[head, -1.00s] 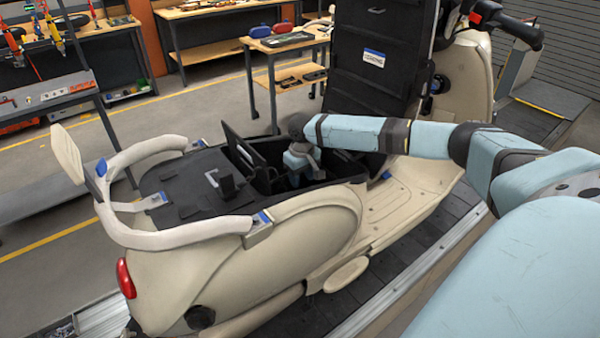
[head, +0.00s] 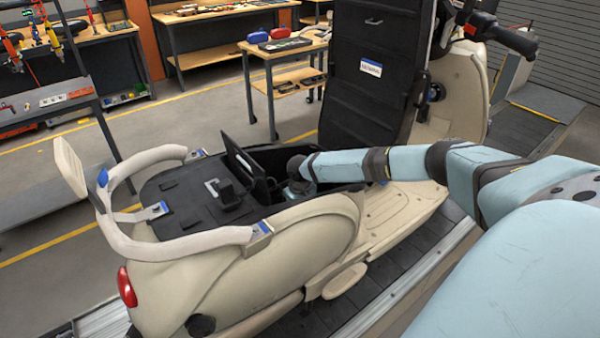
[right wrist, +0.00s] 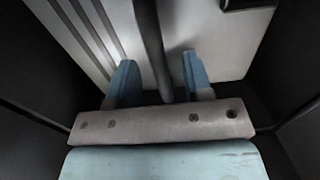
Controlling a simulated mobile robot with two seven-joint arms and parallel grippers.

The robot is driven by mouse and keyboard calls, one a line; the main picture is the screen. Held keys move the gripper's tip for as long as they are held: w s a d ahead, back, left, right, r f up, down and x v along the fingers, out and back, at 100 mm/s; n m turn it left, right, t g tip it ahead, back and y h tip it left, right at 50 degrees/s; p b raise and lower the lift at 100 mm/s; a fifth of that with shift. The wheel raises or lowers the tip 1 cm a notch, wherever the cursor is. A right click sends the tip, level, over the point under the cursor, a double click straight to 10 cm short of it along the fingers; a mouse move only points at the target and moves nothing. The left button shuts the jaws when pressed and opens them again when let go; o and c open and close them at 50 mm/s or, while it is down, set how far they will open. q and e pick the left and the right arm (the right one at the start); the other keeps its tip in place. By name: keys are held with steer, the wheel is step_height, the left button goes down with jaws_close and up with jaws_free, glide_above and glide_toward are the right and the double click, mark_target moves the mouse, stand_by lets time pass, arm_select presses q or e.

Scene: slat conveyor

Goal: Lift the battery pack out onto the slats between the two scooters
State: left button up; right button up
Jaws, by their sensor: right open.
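The beige scooter (head: 290,250) stands with its underseat bay (head: 268,155) open. My right arm reaches in from the right. Its gripper is down in the bay, largely hidden by the bay wall in the head view. In the right wrist view the pale grey battery pack (right wrist: 212,40), ribbed on its left side, lies below my right gripper (right wrist: 158,65). A dark handle bar (right wrist: 150,45) runs between the two blue fingers, with a gap on each side. The fingers are open. The slats (head: 440,232) show beside the scooter. My left gripper is out of view.
A tall black panel (head: 368,100) stands up just beyond the bay. A small black flap (head: 243,165) stands upright at the bay's left edge. A curved grab rail (head: 190,243) surrounds the scooter's rear. Workbenches (head: 225,15) stand at the back.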

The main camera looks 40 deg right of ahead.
steer(key=shift+f, duration=0.25)
stand_by(0.4)
steer(key=shift+c, duration=0.4)
jaws_close()
steer(key=shift+w+r, duration=0.1)
